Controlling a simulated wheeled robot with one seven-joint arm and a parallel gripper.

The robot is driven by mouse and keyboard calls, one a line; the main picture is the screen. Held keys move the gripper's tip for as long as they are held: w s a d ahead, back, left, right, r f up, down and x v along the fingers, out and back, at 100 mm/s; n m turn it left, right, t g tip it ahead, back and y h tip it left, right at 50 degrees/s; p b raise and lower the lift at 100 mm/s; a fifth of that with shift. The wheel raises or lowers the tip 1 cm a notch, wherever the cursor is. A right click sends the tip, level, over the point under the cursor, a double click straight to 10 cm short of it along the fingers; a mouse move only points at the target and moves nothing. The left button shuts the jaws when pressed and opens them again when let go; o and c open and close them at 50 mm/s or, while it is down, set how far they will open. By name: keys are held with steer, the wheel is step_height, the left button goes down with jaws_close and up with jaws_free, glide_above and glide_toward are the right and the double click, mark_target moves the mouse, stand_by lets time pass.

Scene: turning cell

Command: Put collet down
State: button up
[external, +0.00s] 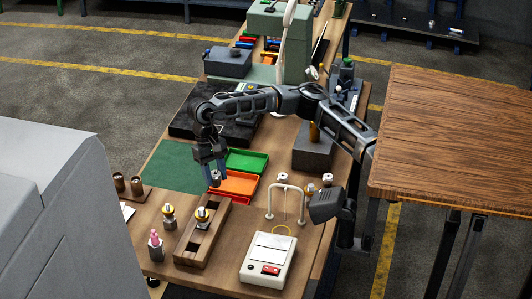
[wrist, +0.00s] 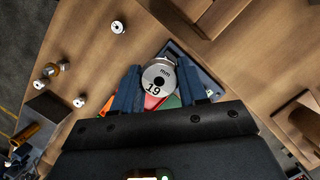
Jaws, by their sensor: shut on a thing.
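My gripper (external: 212,172) points down above the bench, close to the front left of the orange tray (external: 242,181). It is shut on a small silver collet (external: 215,179). In the wrist view the collet (wrist: 158,77) sits between the two blue-grey fingers of my gripper (wrist: 159,84). Its round face is towards the camera and reads "19 mm". Red and green surfaces show behind it, partly hidden by the collet and fingers. I cannot tell how far the collet is above the bench.
A green tray (external: 247,160) lies behind the orange one, with a green mat (external: 160,168) to the left. A wooden rack (external: 190,248) holding a tool holder (external: 202,215) stands in front.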

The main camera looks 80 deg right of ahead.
steer(key=shift+n, duration=0.4)
steer(key=a+r, duration=0.1)
steer(key=a, duration=0.2)
steer(key=s+a+r+b, duration=0.1)
steer(key=a+r, duration=0.1)
steer(key=a, duration=0.2)
steer(key=s+a+r+b, duration=0.1)
steer(key=a, duration=0.3)
steer(key=shift+s+r, duration=0.15)
steer(key=s+a+r+m+b, duration=0.2)
steer(key=s+a+r+b, duration=0.3)
steer(key=s+a, duration=0.6)
steer(key=a+f+p, duration=0.1)
steer(key=a+f, duration=0.1)
steer(key=a, duration=0.1)
steer(key=w+a+f, duration=0.1)
steer(key=a+f, duration=0.1)
steer(key=a, duration=0.2)
steer(key=a+f+p, duration=0.1)
steer(key=a+f, duration=0.1)
steer(key=a, duration=0.2)
steer(key=shift+w+f+p, duration=0.15)
steer(key=shift+f+p, duration=0.2)
steer(key=shift+f, duration=0.05)
steer(key=shift+f+p, duration=0.35)
steer(key=shift+f, duration=1.65)
steer(key=shift+f, duration=0.1)
